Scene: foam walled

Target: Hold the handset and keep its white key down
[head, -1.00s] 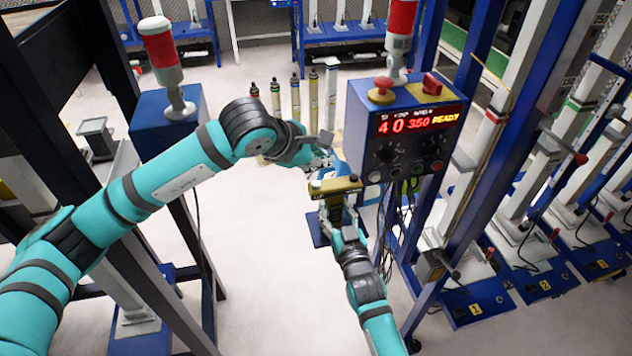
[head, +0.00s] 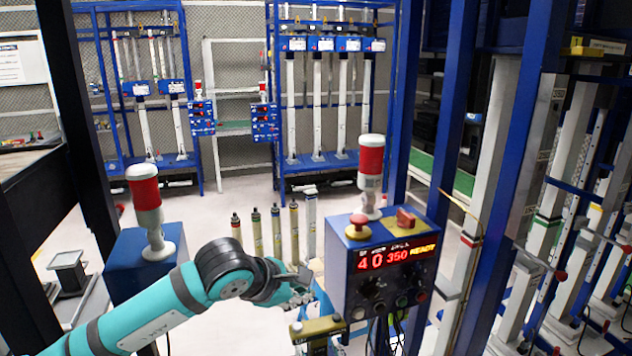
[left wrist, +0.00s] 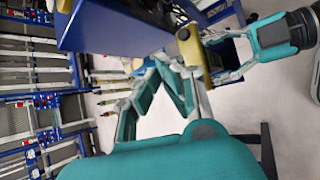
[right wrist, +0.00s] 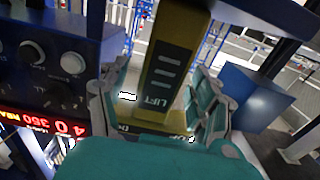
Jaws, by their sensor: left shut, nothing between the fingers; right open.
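The handset (head: 326,326) is an olive-yellow block at the bottom of the head view, below the left of the control box. A small white key (head: 297,327) shows at its left end. In the right wrist view the handset (right wrist: 160,75) stands between the spread fingers of my right gripper (right wrist: 160,105), its dark face marked LIFT. That gripper is open around it; contact is unclear. My left gripper (head: 302,297) is shut and empty, just above and left of the handset. In the left wrist view the handset (left wrist: 189,52) is beyond its fingers (left wrist: 160,85). Whether the key is down cannot be told.
The blue control box (head: 338,265) stands close right of the handset, its display reading 40 350 READY, with cables below. Several thin cylinders (head: 276,232) stand behind. Blue posts (head: 447,150) rise at right.

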